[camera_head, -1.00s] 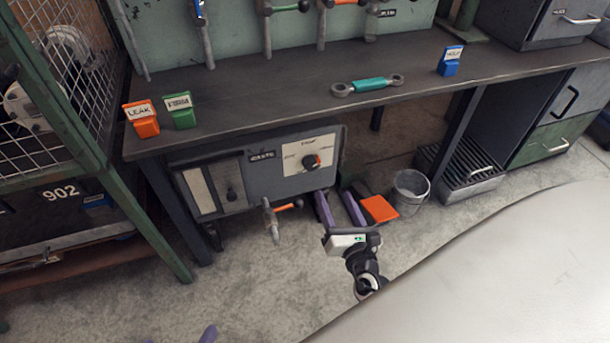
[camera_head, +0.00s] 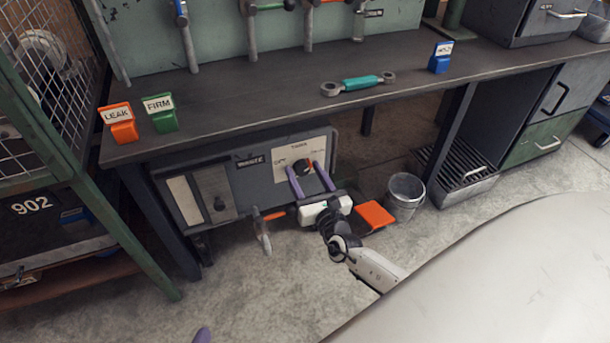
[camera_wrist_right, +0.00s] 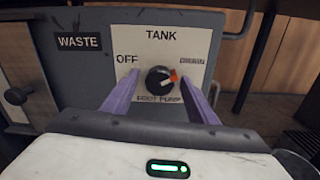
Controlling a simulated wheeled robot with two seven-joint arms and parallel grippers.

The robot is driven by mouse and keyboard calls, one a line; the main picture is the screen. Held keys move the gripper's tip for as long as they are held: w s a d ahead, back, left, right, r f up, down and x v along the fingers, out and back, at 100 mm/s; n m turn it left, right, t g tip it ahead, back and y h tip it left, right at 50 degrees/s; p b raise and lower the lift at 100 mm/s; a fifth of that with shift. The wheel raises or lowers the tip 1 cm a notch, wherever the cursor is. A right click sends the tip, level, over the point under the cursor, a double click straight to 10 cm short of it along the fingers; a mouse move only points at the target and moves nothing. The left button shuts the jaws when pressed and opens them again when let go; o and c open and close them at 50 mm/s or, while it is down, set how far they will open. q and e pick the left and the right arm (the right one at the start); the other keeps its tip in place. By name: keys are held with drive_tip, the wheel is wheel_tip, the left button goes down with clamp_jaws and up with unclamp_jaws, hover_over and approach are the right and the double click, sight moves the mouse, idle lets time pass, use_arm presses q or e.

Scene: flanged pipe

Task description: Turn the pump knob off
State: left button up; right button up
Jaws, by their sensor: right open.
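The pump knob (camera_head: 301,167) is black and sits on a pale plate on the grey box under the bench. In the right wrist view the knob (camera_wrist_right: 157,81) has an orange mark at its upper right, away from the OFF label (camera_wrist_right: 127,58) at the plate's left. My right gripper (camera_head: 305,170) is open, its purple fingers reaching toward the plate on either side of the knob. I cannot tell whether they touch it. A purple tip of my left gripper (camera_head: 202,335) shows at the bottom edge; the rest is out of view.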

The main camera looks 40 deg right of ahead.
drive_tip(key=shift+c, duration=0.3)
drive_tip(key=c, duration=1)
